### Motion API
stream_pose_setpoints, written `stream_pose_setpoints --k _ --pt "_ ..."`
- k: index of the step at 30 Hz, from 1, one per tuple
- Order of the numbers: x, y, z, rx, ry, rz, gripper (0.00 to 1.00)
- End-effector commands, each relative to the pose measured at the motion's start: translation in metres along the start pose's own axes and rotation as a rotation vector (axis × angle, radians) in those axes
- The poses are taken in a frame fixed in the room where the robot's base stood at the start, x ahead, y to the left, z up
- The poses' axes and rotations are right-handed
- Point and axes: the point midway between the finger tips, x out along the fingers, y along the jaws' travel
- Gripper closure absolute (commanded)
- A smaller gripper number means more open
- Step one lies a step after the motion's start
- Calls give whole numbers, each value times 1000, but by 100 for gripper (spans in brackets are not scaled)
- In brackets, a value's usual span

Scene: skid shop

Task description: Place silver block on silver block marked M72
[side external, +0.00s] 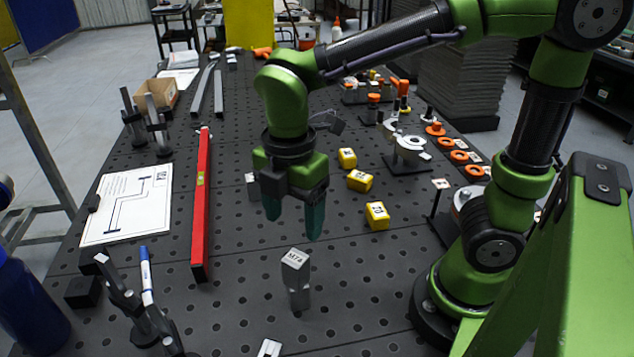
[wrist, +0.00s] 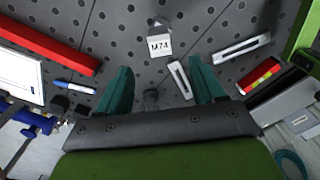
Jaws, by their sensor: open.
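A silver block (side external: 296,264) with a white label on top stands on the table, in front of and below my gripper in the side view. The label looks like M74 in both views, but its last character is hard to read. In the wrist view this block (wrist: 160,46) lies just beyond the fingertips. A narrower grey part shows under it; I cannot tell whether that is a second block. A small grey block (side external: 252,187) with a pale top is partly hidden behind my gripper. My gripper (side external: 293,222) points down above the table, open and empty; its green fingers (wrist: 160,68) are apart.
Yellow blocks (side external: 377,216) stand right of my gripper. A red level (side external: 201,205) and a drawing sheet (side external: 128,205) lie left. Slotted silver bars (wrist: 241,48) lie near the front.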

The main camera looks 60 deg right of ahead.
Motion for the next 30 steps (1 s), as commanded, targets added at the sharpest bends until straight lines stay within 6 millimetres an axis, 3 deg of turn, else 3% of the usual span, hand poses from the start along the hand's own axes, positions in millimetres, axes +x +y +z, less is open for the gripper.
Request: stream_pose_setpoints --k 8,11,21,25,30 --pt "-24 -1 6 73 16 20 32" --pt "-30 -3 19 282 66 72 32" --pt "-43 -20 83 1435 491 252 32" --pt "-45 -24 96 1709 638 259 32" --pt "-46 -26 102 1845 719 253 32"
